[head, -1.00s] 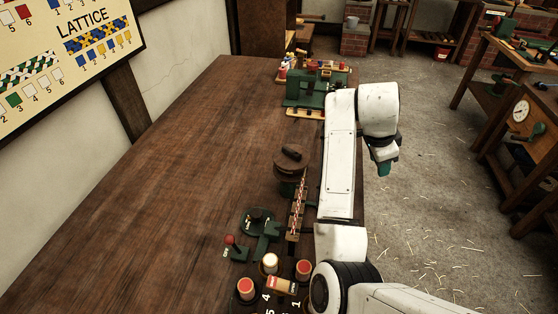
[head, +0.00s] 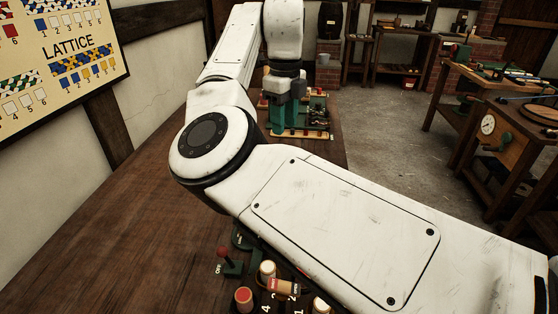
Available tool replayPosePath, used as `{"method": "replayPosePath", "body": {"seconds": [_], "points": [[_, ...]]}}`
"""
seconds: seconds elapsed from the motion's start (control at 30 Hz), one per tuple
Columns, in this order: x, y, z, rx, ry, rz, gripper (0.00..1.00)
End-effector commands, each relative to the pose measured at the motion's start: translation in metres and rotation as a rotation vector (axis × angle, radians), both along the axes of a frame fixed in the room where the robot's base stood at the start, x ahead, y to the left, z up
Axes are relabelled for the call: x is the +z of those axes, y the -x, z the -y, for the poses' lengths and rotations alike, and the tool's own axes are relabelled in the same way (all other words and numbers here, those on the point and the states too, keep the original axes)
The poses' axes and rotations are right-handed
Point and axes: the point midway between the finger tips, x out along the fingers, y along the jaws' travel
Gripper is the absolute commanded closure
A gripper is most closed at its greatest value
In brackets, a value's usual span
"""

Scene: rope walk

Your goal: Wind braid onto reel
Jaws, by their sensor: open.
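My gripper (head: 281,117) hangs in front of the green machine (head: 316,117) at the far end of the bench, pointing down. My white arm crosses the middle of the view and hides the middle of the bench. No reel or braid can be made out now. A lever with a red knob (head: 223,251), labelled OFF, stands at the near end of the bench.
Several red and white bobbins, one a red-topped bobbin (head: 243,299), stand in numbered places at the near edge. A pattern board (head: 65,65) reading LATTICE hangs on the left wall. The left of the wooden bench (head: 130,235) is bare. Side tables (head: 490,95) stand across the floor.

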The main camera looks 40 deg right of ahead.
Motion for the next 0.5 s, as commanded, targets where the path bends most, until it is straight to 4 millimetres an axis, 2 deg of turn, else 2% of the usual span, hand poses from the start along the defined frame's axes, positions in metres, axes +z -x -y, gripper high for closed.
{"method": "replayPosePath", "body": {"seconds": [0.5], "points": [[-0.084, 0.001, 0.000, 0.003, -0.001, -0.001, 0.58]]}}
